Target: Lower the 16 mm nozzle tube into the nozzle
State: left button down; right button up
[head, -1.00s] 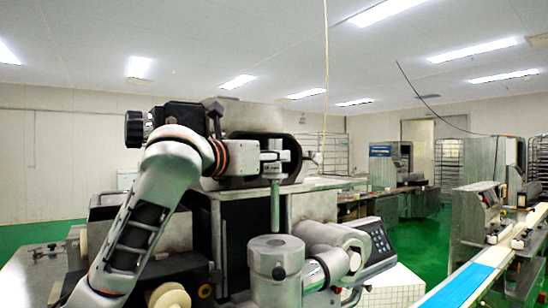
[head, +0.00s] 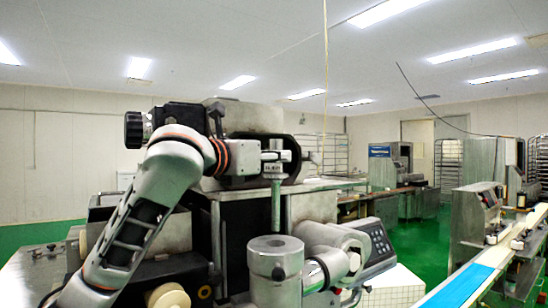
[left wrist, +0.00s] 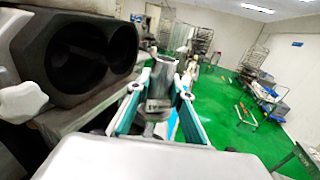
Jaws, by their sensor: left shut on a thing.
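The 16 mm nozzle tube (head: 275,206) is a slim grey-green metal tube hanging upright from my left gripper (head: 275,168). My left gripper is shut on the wider collar at its top. The nozzle (head: 275,262) is a thick grey metal cylinder with a flat round top, directly below the tube. In the left wrist view the tube's top (left wrist: 160,82) stands between the teal-lined fingers of my left gripper (left wrist: 159,98). My right gripper is not in view.
The encrusting machine's steel body (head: 315,206) stands close behind the tube, with a control panel (head: 378,245) to its right. In the left wrist view a dark housing with two round openings (left wrist: 84,55) is close on the left. A blue-and-white conveyor (head: 470,282) runs at right.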

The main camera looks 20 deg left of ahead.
aim_at(273, 222)
pick_arm(q)
jog(key=shift+f, duration=0.1)
jog(key=shift+f+b, duration=0.45)
jog(key=shift+f, duration=0.3)
jog(key=shift+f+b, duration=0.85)
jog(key=shift+f, duration=1.15)
jog(key=shift+f, duration=0.65)
jog(key=shift+f+b, duration=1.05)
jog(key=shift+f, duration=2.85)
